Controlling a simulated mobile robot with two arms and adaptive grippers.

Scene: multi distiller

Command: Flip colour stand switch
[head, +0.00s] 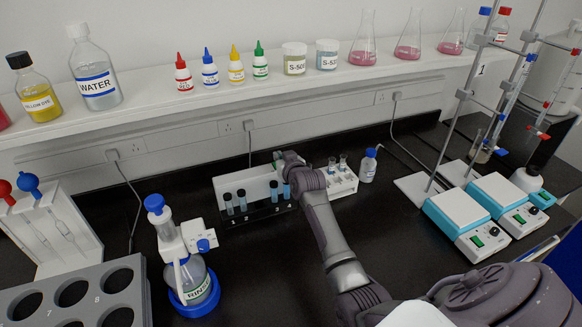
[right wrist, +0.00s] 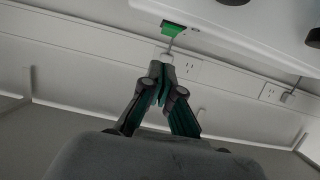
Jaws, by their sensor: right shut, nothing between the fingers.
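The colour stand is a white unit (head: 245,188) near the back of the black bench in the head view, with a dark rack of blue vials at its front. My right gripper (right wrist: 163,72) is shut and empty, its fingertips together. In the right wrist view a green switch (right wrist: 175,30) sits on the edge of a white body just above the fingertips; I cannot tell if they touch. In the head view my right arm reaches over to the stand and hides part of it and the fingertips. My left gripper is not in view.
A rinse bottle (head: 194,279) with a dispenser stands left of the stand. A small blue-capped bottle (head: 368,167) stands to its right, then the hotplates (head: 460,222). A shelf (head: 230,92) with bottles and flasks runs above. Bench in front of the stand is clear.

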